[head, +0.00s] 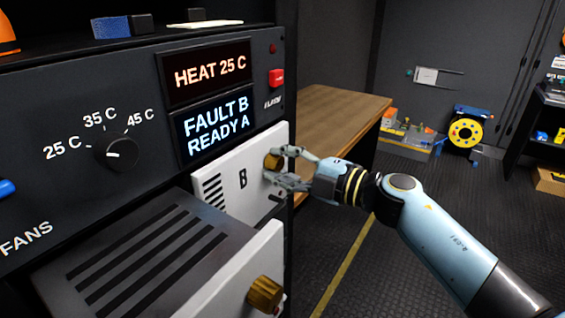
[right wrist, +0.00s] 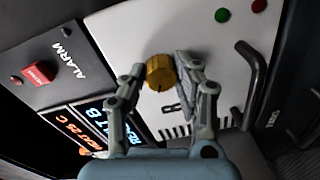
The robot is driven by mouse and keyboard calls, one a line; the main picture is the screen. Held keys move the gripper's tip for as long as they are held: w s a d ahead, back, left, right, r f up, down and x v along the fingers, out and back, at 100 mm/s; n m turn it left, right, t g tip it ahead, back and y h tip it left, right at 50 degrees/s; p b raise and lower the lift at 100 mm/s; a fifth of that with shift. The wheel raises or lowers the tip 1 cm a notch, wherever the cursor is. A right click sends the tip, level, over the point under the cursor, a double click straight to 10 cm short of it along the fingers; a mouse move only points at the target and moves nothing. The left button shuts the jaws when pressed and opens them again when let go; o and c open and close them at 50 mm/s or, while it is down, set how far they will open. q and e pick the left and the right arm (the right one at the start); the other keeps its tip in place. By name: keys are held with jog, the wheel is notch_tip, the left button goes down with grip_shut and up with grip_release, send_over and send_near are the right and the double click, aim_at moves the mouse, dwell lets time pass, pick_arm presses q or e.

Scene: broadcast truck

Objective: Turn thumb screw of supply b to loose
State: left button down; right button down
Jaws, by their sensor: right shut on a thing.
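Supply B is a white-fronted module (head: 232,190) marked "B", seated flush in the dark rack in the head view. Its thumb screw (head: 273,161) is a brass-coloured ribbed knob at the upper right of that front. The thumb screw (right wrist: 160,73) shows more fully in the right wrist view, between my two fingers. My right gripper (head: 279,166) is shut on it, one finger on each side. How far the screw is turned cannot be told. My left gripper is not in view.
A second module (head: 150,250) juts out of the rack below, with its own brass knob (head: 264,294). The display (head: 215,124) reads "FAULT B READY A". A dark handle (right wrist: 256,90) and green and red lights are on B's front. A wooden bench (head: 335,115) stands behind.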

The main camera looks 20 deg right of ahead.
jog(key=n, duration=0.3)
jog(key=shift+f+n, duration=0.15)
jog(key=shift+n, duration=0.15)
jog(key=n+b, duration=0.2)
jog(key=n, duration=0.2)
jog(key=n+b, duration=0.2)
jog(key=n, duration=0.2)
jog(key=shift+f+n, duration=0.1)
jog(key=shift+n, duration=0.2)
jog(key=n+b, duration=0.2)
jog(key=n, duration=0.2)
jog(key=shift+s+t+h, duration=0.1)
jog(key=shift+t+h, duration=0.2)
jog(key=shift+t, duration=0.1)
jog(key=shift+b, duration=0.35)
jog(key=c, duration=1)
grip_release()
jog(key=shift+o, duration=0.2)
jog(key=shift+r, duration=0.2)
